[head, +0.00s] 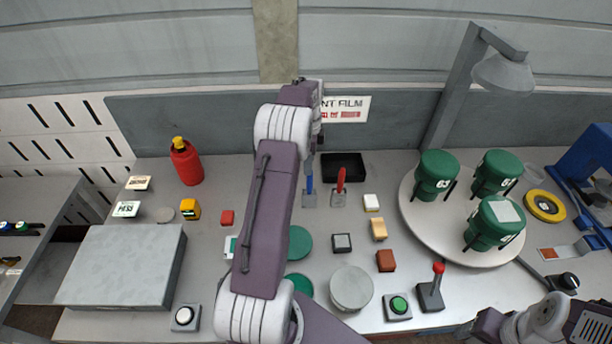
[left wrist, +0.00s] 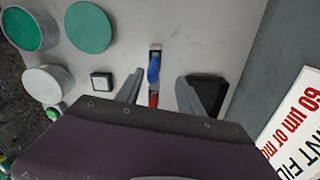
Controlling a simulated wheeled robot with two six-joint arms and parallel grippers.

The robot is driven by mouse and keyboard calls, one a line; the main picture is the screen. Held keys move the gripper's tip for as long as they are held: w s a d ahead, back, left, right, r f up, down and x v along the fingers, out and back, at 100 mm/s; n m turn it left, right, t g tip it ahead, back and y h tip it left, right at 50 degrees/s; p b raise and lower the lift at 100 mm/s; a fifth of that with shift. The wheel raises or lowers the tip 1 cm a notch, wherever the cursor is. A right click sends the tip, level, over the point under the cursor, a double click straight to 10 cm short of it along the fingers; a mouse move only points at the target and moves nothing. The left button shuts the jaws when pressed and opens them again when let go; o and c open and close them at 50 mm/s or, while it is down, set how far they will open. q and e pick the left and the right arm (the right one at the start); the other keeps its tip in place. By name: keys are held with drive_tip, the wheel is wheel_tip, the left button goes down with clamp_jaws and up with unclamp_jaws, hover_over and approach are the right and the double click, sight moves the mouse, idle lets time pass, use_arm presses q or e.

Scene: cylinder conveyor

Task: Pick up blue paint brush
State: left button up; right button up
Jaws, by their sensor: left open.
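The blue paint brush (head: 309,185) is on the table, its blue handle pointing toward the back wall and its grey end toward me. A red-handled brush (head: 340,182) is just to its right. My left gripper (head: 309,150) reaches over the table just behind the blue brush. In the left wrist view, the left gripper (left wrist: 160,79) is open, with the blue brush (left wrist: 154,68) showing between its two fingers, not gripped. The red brush (left wrist: 154,99) shows partly behind the gripper body. My right arm shows at the bottom right, but its gripper does not show.
A black tray (head: 343,162) sits behind the brushes. Small blocks and buttons (head: 341,243) lie to the right. A round turntable (head: 420,222) with green canisters stands further right. A red bottle (head: 187,165) and grey box (head: 120,268) are left.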

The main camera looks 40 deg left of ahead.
sight(310, 181)
use_arm(q)
drive_tip(key=f, duration=0.2)
drive_tip(key=f+p, duration=0.1)
drive_tip(key=shift+s+d+f, duration=0.1)
drive_tip(key=shift+s+d, duration=0.15)
drive_tip(key=shift+s, duration=0.05)
drive_tip(key=f+p, duration=0.1)
drive_tip(key=f, duration=0.1)
drive_tip(key=d+f+p, duration=0.1)
drive_tip(key=f, duration=0.1)
drive_tip(key=shift+s+f, duration=0.1)
drive_tip(key=shift+f, duration=0.05)
drive_tip(key=shift+a+f, duration=0.25)
drive_tip(key=shift+f, duration=0.1)
drive_tip(key=shift+d+r, duration=0.15)
clamp_jaws()
use_arm(e)
drive_tip(key=d+r, duration=0.2)
drive_tip(key=r, duration=0.1)
drive_tip(key=shift+s, duration=0.1)
